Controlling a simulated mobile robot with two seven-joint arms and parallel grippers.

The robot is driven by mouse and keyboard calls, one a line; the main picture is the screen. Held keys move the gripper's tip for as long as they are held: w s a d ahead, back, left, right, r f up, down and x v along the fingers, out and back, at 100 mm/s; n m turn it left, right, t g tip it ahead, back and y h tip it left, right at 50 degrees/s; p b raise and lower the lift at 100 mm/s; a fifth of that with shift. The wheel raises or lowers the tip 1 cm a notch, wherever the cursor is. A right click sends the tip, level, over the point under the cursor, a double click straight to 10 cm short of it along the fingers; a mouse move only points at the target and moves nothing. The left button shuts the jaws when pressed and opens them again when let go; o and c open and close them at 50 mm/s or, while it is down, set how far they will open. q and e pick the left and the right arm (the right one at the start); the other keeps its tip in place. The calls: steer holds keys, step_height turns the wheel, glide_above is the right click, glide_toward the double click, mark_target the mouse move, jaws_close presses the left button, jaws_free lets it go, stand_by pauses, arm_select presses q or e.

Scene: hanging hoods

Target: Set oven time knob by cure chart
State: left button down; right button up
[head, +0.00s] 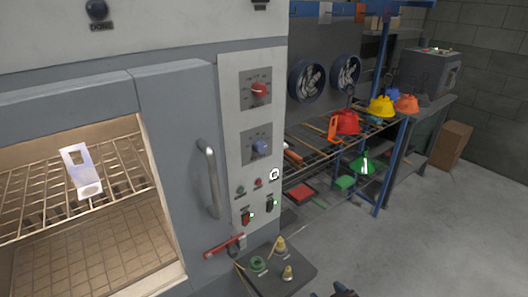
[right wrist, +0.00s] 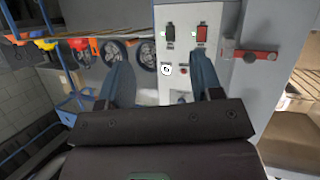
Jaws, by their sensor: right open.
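The oven's grey control panel (head: 235,158) carries a red knob (head: 260,89) above a blue knob (head: 261,146), each on a dark dial plate. The dial print is too small to read, so I cannot tell which is the time knob. I make out no cure chart. My right gripper (right wrist: 160,60) is open and empty in the right wrist view, its fingers apart, with the panel's lower part (right wrist: 188,35) beyond them, upside down and clear of them. Part of it shows at the bottom edge of the head view (head: 338,291). My left gripper is not in view.
A vertical door handle (head: 209,178) stands out left of the panel. Below are switches, a red lever (head: 224,246) and a dark plate (head: 275,272) with small fittings. A pale part (head: 81,172) lies on the oven rack. Right, a shelf (head: 330,150) holds helmet-like items; the right floor is open.

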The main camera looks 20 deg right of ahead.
steer(key=w+a+r+n+t+y+b, duration=0.15)
steer(key=w+r+t, duration=0.25)
steer(key=w+r, duration=0.8)
steer(key=t+y, duration=0.4)
steer(key=y, duration=0.3)
glide_toward(263, 148)
steer(key=shift+n+h, duration=0.25)
steer(key=shift+n, duration=0.2)
steer(key=x, duration=0.8)
steer(key=shift+s+a+r, duration=0.1)
steer(key=shift+s, duration=0.05)
steer(key=shift+w+a+r+p, duration=0.2)
steer(key=shift+w+p, duration=0.1)
steer(key=shift+w, duration=0.25)
steer(key=c, duration=0.9)
steer(key=shift+g, duration=0.3)
steer(key=shift+n, duration=0.3)
